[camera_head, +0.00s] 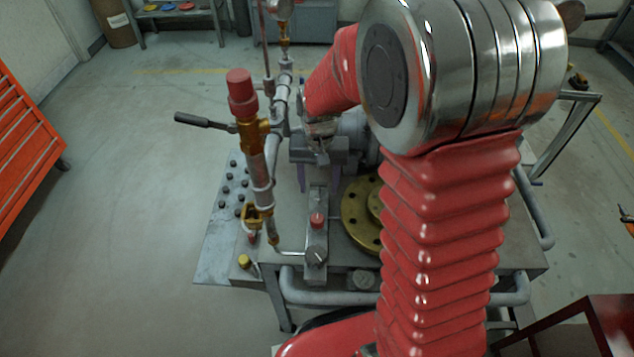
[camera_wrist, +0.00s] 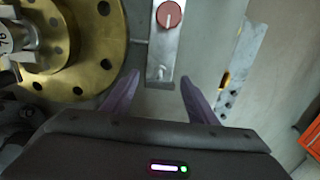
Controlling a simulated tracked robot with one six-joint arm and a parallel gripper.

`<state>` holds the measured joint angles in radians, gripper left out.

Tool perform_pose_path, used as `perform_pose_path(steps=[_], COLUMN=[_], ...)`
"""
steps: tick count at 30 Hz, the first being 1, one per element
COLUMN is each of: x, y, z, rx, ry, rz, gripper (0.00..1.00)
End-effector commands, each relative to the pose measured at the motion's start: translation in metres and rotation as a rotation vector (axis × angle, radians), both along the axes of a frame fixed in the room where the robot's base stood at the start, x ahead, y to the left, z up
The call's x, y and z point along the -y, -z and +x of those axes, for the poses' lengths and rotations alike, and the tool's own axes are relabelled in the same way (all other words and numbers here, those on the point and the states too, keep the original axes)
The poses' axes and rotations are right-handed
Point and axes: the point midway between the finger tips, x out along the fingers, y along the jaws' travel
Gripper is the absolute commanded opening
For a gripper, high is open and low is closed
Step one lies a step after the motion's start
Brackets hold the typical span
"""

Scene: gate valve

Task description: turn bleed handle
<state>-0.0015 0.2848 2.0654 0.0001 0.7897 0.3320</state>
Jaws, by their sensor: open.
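My gripper (camera_head: 319,187) is open and points down, its purple fingers apart on either side of a narrow grey block. In the wrist view, the gripper (camera_wrist: 160,78) shows nothing held, and the block's end (camera_wrist: 160,72) lies between the fingertips. A red round knob (camera_wrist: 169,15) with a pale pointer sits farther up the block. In the head view, a red knob (camera_head: 317,220) and a dark knob (camera_head: 316,257) stand on the block. A dark lever handle (camera_head: 200,120) sticks out left from the brass valve. I cannot tell which one is the bleed handle.
A brass flange (camera_head: 362,214) lies right of the block. A red-capped upright pipe (camera_head: 242,95) stands left of my gripper. A bolted plate (camera_head: 213,240) and thin pipes edge the bench. An orange cabinet (camera_head: 25,145) stands at far left, with open floor between.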

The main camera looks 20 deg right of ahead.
Motion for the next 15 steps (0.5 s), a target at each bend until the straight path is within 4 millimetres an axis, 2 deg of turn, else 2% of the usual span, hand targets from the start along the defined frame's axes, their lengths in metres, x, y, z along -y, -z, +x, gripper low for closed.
perform_pose_path(steps=[4, 8, 15], x=[0.000, 0.000, 0.000], y=[-0.005, -0.017, -0.056], z=[0.000, 0.001, 0.001], rx=[0.000, 0.003, 0.004], ry=[0.000, 0.000, 0.000], rz=[0.000, 0.000, 0.000], gripper=[0.53, 0.53, 0.53])
